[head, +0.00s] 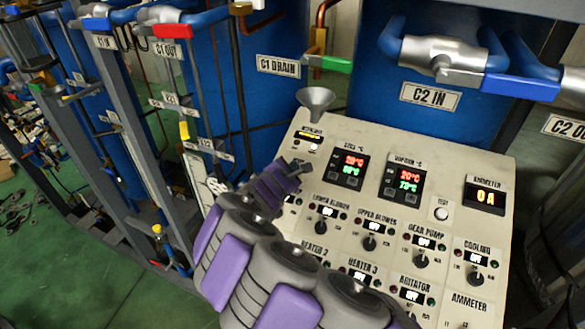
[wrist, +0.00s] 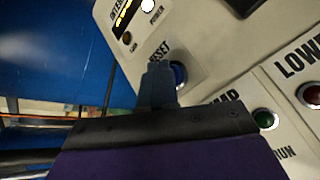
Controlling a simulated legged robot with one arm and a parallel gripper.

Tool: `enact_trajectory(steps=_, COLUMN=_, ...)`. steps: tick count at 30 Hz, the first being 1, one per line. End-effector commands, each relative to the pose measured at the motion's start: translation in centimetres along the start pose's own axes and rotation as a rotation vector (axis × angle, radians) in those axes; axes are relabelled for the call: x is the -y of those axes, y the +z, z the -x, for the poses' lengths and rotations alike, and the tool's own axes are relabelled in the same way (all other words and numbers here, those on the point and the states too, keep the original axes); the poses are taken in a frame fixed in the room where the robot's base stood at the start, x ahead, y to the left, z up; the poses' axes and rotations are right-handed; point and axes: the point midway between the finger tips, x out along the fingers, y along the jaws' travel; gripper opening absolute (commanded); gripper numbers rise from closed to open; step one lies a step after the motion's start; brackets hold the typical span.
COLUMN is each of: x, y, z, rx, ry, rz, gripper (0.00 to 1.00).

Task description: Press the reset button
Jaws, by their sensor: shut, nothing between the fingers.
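The reset button is a blue round button (wrist: 180,74) below the partly hidden "RESET" label in the wrist view. It sits on the cream control panel (head: 445,175), near its upper left edge. My gripper (wrist: 157,76) is shut and empty, its dark fingertips in front of the button's left part. I cannot tell whether the tips touch it. In the head view my gripper (head: 302,168) is at the panel's upper left, below the "INTERLOCK" area, and the button is hidden there.
Displays, switches and lamps crowd the panel, including a red lamp (wrist: 311,94) and a green lamp (wrist: 265,119). A grey funnel (head: 315,99) stands behind the panel's top edge. Blue tanks (head: 375,70), pipes and grey frame posts stand behind and left.

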Motion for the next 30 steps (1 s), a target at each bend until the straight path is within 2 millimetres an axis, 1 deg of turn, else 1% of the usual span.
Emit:
enact_trajectory(steps=10, x=-0.4, y=0.2, z=0.5, rx=0.000, ry=0.002, rz=0.000, gripper=0.00)
enact_trajectory(steps=24, x=-2.7, y=2.5, z=3.5, rx=0.001, ry=0.004, rz=0.000, gripper=0.00)
enact_trajectory(steps=30, x=-3.2, y=3.2, z=4.4, rx=0.002, ry=0.004, rz=-0.001, gripper=0.00)
